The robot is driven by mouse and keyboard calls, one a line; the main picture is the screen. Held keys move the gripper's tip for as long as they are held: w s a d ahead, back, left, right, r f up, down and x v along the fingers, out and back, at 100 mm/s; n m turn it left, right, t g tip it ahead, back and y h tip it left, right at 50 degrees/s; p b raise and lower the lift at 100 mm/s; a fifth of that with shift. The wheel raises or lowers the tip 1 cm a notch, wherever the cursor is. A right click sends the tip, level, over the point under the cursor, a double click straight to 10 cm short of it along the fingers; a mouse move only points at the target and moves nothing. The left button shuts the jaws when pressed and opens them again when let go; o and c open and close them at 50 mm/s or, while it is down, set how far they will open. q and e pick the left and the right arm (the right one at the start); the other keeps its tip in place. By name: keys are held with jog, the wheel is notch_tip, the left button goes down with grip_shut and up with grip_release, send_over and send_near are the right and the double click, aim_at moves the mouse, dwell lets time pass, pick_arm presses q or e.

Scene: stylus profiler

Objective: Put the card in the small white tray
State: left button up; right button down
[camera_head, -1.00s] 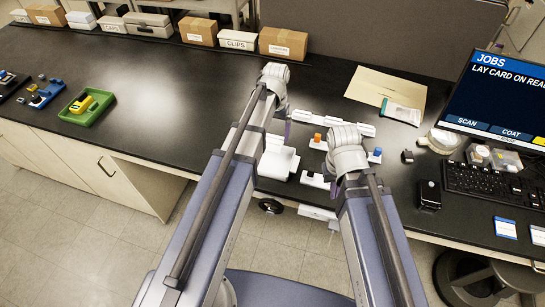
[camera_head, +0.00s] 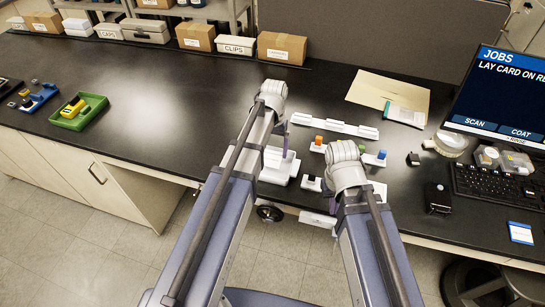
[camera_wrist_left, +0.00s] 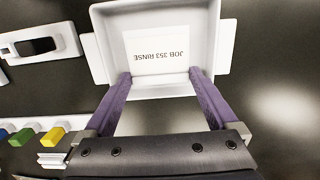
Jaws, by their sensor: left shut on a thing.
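My left gripper (camera_wrist_left: 160,77) has purple fingers set apart across a pale card (camera_wrist_left: 163,50) that reads "JOB 353 RINSE", shut on its sides. The card lies over the floor of the small white tray (camera_wrist_left: 223,18), inside its raised walls; I cannot tell whether it touches the floor. In the head view the left gripper (camera_head: 284,150) is low over the white tray (camera_head: 278,178), partly hidden by my arm. My right gripper (camera_head: 335,204) is mostly hidden behind its own wrist, so its opening does not show.
A white rack (camera_head: 334,127) and stands with orange and blue blocks (camera_head: 318,142) are right of the tray. A green tray (camera_head: 80,112) sits far left, a keyboard (camera_head: 495,185) and monitor (camera_head: 510,100) right.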

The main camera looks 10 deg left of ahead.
aim_at(273, 152)
pick_arm(q)
jog(key=shift+f+b, duration=1.15)
jog(key=shift+f, duration=0.4)
jog(key=shift+f, duration=0.1)
jog(key=shift+f, duration=0.15)
jog(key=o, duration=0.9)
jog(key=shift+o, duration=0.2)
jog(key=shift+r, duration=0.25)
notch_tip(273, 152, up, 12)
jog(key=p, duration=1.2)
jog(key=s+d+m, duration=0.1)
jog(key=s+d, duration=0.4)
jog(key=s, duration=0.3)
jog(key=s+d+m+y, duration=0.1)
jog(key=s+d+m, duration=0.1)
jog(key=s+d, duration=0.3)
jog(key=s, duration=0.4)
jog(key=shift+d+t, duration=0.2)
jog(key=shift+t, duration=0.2)
